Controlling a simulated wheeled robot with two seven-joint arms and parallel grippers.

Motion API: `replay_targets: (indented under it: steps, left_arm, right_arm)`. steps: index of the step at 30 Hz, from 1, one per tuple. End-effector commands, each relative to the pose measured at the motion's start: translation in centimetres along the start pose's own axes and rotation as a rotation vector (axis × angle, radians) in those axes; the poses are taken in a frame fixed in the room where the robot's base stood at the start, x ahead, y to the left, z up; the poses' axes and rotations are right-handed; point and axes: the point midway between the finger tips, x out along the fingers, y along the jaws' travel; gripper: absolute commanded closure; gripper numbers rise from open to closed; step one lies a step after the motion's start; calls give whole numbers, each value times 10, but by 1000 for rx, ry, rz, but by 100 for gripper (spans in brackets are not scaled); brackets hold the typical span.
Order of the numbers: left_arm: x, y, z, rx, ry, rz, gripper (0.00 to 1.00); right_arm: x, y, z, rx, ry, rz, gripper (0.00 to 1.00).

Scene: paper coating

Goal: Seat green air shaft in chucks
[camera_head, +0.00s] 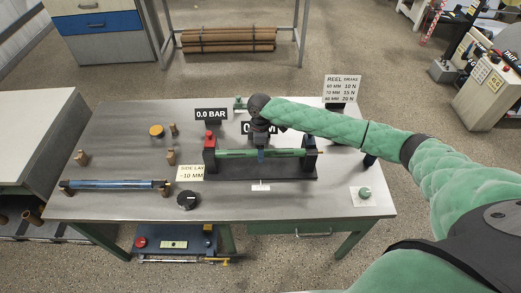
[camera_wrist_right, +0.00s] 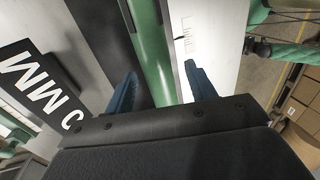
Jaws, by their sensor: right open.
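My left gripper is not in view.
A blue shaft (camera_head: 115,184) lies on wooden rests at the table's left. A black knob (camera_head: 187,200), a side-lay sign (camera_head: 191,173) and a green button (camera_head: 364,193) are near the front. A pressure display (camera_head: 212,114) and a reel brake sign (camera_head: 341,89) stand behind.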

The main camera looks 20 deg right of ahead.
Motion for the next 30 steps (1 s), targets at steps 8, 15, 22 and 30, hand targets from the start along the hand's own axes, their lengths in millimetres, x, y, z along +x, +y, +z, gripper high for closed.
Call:
replay_targets:
  steps: [8, 15, 22, 30]
  left_arm:
    - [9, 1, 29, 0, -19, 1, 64]
    - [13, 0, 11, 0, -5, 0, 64]
    - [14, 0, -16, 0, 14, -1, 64]
    - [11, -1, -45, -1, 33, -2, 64]
  right_arm:
    - [0, 0, 0, 0, 0, 0, 45]
    - [-16, 1, 0, -1, 1, 1, 45]
    - [-41, 1, 0, 0, 2, 2, 45]
    - [-72, 1, -1, -1, 1, 1, 45]
